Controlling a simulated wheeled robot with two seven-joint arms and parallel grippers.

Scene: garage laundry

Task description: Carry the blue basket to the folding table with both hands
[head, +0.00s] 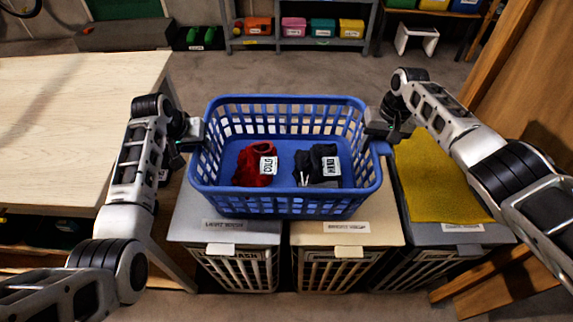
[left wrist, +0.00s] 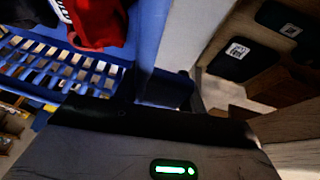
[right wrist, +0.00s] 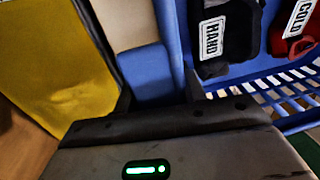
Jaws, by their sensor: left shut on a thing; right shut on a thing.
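The blue basket (head: 285,206) is in the middle of the head view, upright, over the hamper lids. I cannot tell whether it rests on them. Inside lie a red garment (head: 252,164) tagged COLD and a dark garment (head: 313,165) with a white tag. My left gripper (head: 190,140) is shut on the basket's left side, and blue plastic (left wrist: 165,88) shows at its jaws. My right gripper (head: 384,142) is shut on the right side, where a blue part (right wrist: 150,75) sits at its jaws. The fingertips are mostly hidden. A pale wooden table (head: 75,115), likely the folding table, stands at the left.
Lidded hampers stand below the basket: a grey one (head: 225,233), a cream one (head: 345,235) and one under a yellow cloth (head: 430,180). A shelf (head: 300,44) with coloured bins stands at the back. Wooden boards (head: 530,70) are at the right. The tabletop's visible part is clear.

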